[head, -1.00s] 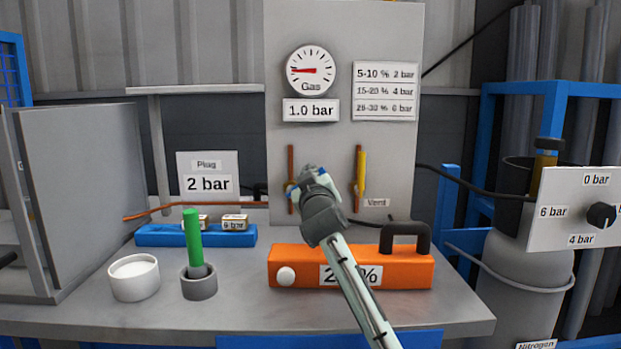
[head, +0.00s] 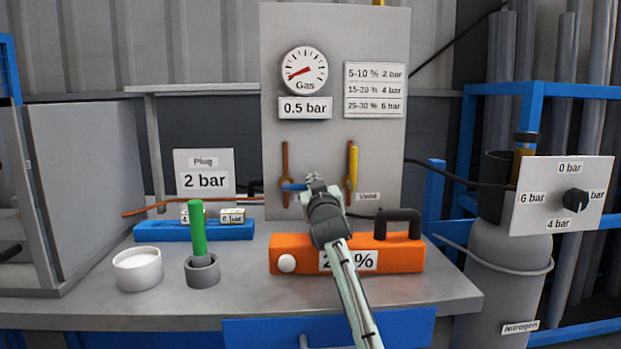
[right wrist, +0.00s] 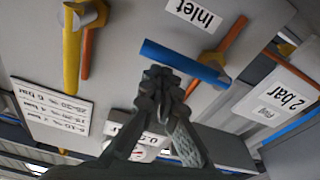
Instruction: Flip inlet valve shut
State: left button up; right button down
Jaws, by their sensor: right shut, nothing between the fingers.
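The inlet valve's blue handle (head: 293,187) lies crosswise over a copper pipe (head: 285,160) on the grey panel. It is a long blue bar in the right wrist view (right wrist: 185,64), near the "Inlet" label (right wrist: 195,12). My right gripper (head: 312,181) is shut and empty at the right end of this handle, hiding part of it. In the right wrist view its fingertips (right wrist: 160,76) are close beside the blue bar; I cannot tell if they touch. The gauge (head: 304,70) has a "0.5 bar" sign (head: 305,107) beneath. My left gripper is not in view.
A yellow handle (head: 353,168) stands upright along the second pipe, right of my gripper. Below are an orange box (head: 400,257) with a black handle, a green rod (head: 197,228) in a grey cup and a white pot (head: 137,268). A nitrogen cylinder (head: 505,275) stands right.

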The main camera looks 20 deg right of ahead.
jog(key=shift+f, duration=0.2)
dwell(0.4)
notch_tip(320, 180, up, 10)
jog(key=shift+r, duration=0.1)
dwell(0.4)
